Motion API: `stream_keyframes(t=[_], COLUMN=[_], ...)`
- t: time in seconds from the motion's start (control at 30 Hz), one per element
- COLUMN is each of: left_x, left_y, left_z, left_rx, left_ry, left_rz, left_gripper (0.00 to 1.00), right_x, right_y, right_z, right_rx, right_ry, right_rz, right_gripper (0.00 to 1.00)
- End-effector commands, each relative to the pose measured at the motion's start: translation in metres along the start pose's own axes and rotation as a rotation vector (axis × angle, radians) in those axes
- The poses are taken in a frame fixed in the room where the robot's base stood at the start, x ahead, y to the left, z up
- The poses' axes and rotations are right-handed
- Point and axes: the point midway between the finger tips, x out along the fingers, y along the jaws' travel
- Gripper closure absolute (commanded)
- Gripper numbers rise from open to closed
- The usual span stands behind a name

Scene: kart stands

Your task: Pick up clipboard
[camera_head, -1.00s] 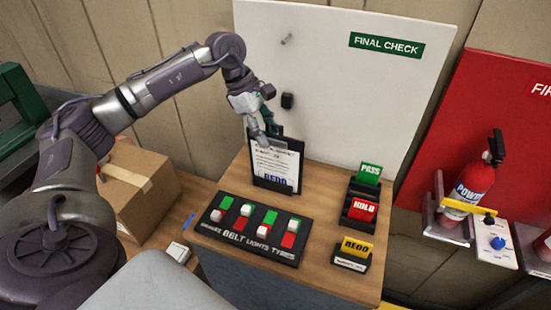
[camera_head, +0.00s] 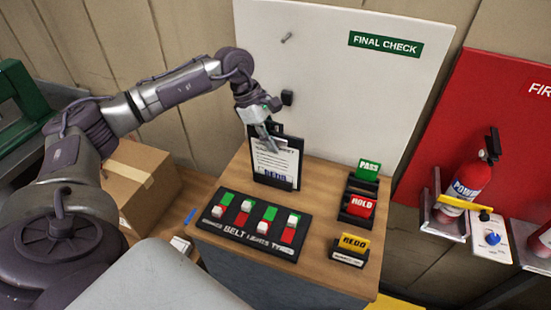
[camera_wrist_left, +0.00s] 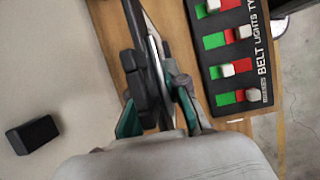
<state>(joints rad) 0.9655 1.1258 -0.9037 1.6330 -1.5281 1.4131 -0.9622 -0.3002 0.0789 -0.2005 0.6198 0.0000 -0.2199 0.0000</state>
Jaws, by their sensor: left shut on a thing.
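The clipboard (camera_head: 274,164) is dark with a white printed sheet and stands upright in a dark holder (camera_head: 272,182) at the back of the wooden stand. My left gripper (camera_head: 266,134) is at its top edge, reaching down from above. In the left wrist view, the gripper (camera_wrist_left: 160,112) has its fingers on either side of the clipboard, which shows edge-on (camera_wrist_left: 150,55), and is shut on it. The fingers partly hide its top. My right gripper is not in view.
A black switch panel (camera_head: 251,226) labelled belt lights lies in front of the clipboard. PASS (camera_head: 368,170), HOLD (camera_head: 361,207) and REDO (camera_head: 354,244) cards stand at the right. A white FINAL CHECK board (camera_head: 340,90) rises behind. A cardboard box (camera_head: 139,185) is at the left.

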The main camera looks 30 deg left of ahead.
Motion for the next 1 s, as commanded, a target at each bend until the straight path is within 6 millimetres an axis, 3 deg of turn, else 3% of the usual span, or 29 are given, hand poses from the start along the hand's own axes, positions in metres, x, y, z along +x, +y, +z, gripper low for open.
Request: stream_keyframes(t=[0.37,0.67,1.0], left_x=[-0.003,-0.037,-0.047], left_y=[0.000,0.003,0.020], left_z=[0.001,0.016,0.101], left_rx=[0.001,0.004,0.007], left_ry=[0.000,-0.003,-0.003], left_rz=[-0.002,0.002,0.001], left_gripper=[1.00,1.00,1.00], right_x=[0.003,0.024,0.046], right_y=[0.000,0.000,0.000], right_z=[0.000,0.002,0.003], right_rx=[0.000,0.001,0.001], right_ry=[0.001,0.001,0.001], right_rz=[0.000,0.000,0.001], right_gripper=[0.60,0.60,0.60])
